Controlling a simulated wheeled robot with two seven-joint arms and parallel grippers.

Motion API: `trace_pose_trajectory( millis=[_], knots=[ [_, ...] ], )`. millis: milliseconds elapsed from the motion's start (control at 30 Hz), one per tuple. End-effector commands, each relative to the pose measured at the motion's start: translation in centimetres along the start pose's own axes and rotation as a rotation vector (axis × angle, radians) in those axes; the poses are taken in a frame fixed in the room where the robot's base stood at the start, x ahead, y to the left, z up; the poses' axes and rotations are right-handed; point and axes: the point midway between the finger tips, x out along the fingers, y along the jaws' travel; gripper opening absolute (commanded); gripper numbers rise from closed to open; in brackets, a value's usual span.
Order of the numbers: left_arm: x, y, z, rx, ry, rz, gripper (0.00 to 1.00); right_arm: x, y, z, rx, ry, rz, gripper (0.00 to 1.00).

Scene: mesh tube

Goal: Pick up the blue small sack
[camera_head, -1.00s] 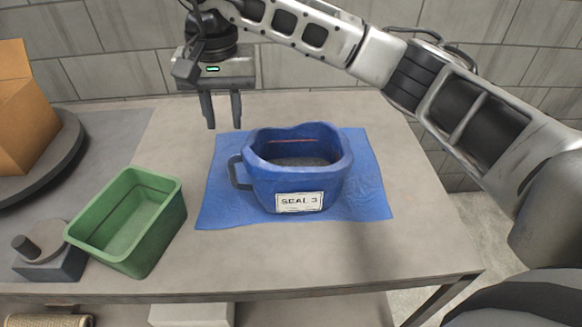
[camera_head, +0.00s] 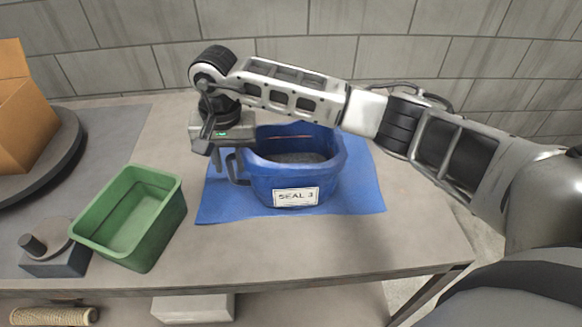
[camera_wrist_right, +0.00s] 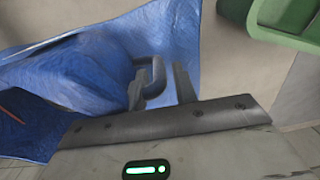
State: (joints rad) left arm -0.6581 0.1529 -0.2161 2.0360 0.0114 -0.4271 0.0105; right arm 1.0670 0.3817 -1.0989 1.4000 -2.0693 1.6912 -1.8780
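The blue small sack (camera_head: 292,178) is a wide, open-topped blue vessel with a "SEAL 3" label on its front and grey contents inside. It stands upright on a blue cloth (camera_head: 365,195). Its loop handle (camera_head: 233,172) sticks out on its left side, and also shows in the right wrist view (camera_wrist_right: 158,80). My right gripper (camera_head: 228,168) points down at the handle. In the right wrist view its fingers (camera_wrist_right: 159,73) are apart, one on each side of the handle; whether they touch it I cannot tell. My left gripper is not in view.
An empty green bin (camera_head: 130,215) stands to the left of the cloth. A grey block with a knob (camera_head: 52,250) and a cardboard box (camera_head: 22,120) on a round grey stand (camera_head: 62,165) are farther left. The table (camera_head: 330,248) is clear in front and right.

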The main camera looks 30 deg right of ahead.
Motion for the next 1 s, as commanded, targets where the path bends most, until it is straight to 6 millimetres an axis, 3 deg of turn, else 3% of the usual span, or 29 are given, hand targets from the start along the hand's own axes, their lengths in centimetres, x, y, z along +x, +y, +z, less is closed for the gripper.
trace_pose_trajectory(
  millis=[100, 200, 233, 733, 1000],
  knots=[
    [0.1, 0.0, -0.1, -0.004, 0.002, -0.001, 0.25, 0.0, 0.0, 0.0, 0.0, 0.0, 0.0, 0.28],
    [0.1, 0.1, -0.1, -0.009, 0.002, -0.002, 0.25, 0.0, 0.0, 0.0, 0.0, 0.0, 0.0, 0.03],
    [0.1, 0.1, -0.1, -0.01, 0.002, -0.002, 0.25, 0.0, 0.0, 0.0, 0.0, 0.0, 0.0, 0.0],
    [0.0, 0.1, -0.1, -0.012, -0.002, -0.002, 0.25, -0.2, -0.1, 0.0, -0.001, 0.0, -0.003, 0.0],
    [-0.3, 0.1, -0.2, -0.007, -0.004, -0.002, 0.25, -1.6, -0.1, 0.0, -0.001, 0.001, -0.002, 0.0]
  ],
)
